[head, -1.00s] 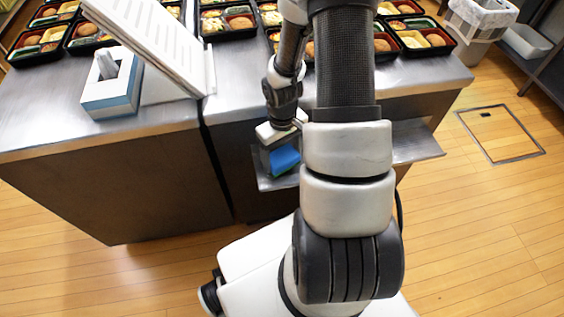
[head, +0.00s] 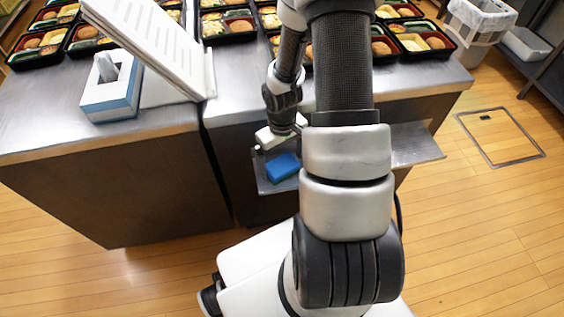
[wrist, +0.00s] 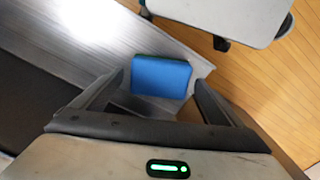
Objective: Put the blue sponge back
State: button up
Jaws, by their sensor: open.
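The blue sponge (head: 283,167) lies on a low metal shelf (head: 412,146) at the front of the counter. In the wrist view the sponge (wrist: 161,76) lies near the shelf's edge, just beyond and between the two fingertips. My gripper (wrist: 158,82) is open and empty, with its fingers spread on either side of the sponge's near end. In the head view my gripper (head: 268,148) is just behind the sponge, and its fingers are mostly hidden.
Several bento trays (head: 228,27) fill the back of the metal counter (head: 150,125). A white slanted panel (head: 150,40) and a white-and-blue box (head: 112,92) stand at the left. A bin (head: 478,30) stands at the right on wooden floor.

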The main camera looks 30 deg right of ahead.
aim_at(282, 164)
notch_tip(282, 164, up, 10)
jog(key=p, duration=0.2)
jog(key=shift+p, duration=0.3)
